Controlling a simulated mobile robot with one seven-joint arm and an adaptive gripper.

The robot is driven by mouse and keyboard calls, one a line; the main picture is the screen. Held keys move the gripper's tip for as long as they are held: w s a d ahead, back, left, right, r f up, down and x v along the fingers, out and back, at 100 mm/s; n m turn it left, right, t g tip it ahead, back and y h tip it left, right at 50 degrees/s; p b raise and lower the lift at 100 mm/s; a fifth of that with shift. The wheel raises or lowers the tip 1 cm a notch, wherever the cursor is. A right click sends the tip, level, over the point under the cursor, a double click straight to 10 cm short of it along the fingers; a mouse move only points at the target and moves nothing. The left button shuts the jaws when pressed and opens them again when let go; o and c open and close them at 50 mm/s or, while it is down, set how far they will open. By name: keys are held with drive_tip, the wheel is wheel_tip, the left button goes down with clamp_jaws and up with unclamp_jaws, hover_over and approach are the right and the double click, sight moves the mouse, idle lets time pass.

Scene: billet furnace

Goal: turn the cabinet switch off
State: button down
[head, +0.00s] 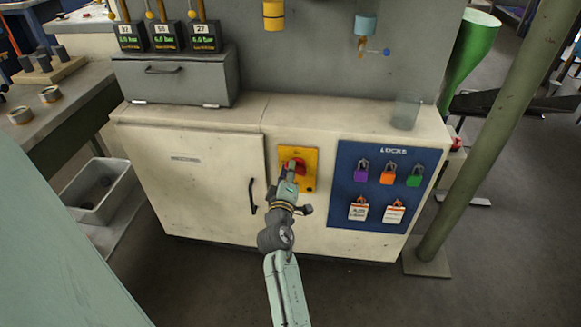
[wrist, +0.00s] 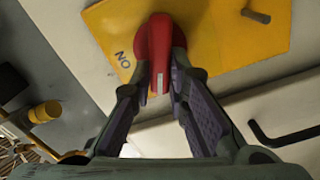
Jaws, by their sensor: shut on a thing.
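The cabinet switch is a red rotary handle (head: 299,167) on a yellow plate (head: 311,158) on the front of the cream cabinet (head: 208,195). In the wrist view the red handle (wrist: 155,45) stands out from the yellow plate (wrist: 215,35), with the letters "ON" beside it on the left. My gripper (head: 291,172) is at the handle, and in the wrist view its two fingers (wrist: 158,72) are shut on it from both sides. My gripper hides part of the handle in the head view.
A blue lock board (head: 378,212) with several coloured padlocks and tags is right of the switch. A black door handle (head: 252,196) is to its left and also shows in the wrist view (wrist: 285,138). A green post (head: 492,135) stands at the right.

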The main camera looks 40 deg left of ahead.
drive_tip(key=shift+a+f+n+p, duration=0.15)
drive_tip(key=shift+n+p, duration=0.7)
drive_tip(key=shift+n, duration=1.35)
drive_tip(key=c, duration=1.6)
unclamp_jaws()
drive_tip(key=shift+f, duration=0.2)
drive_tip(key=shift+o, duration=0.2)
drive_tip(key=shift+s, duration=0.1)
drive_tip(key=v, duration=1.2)
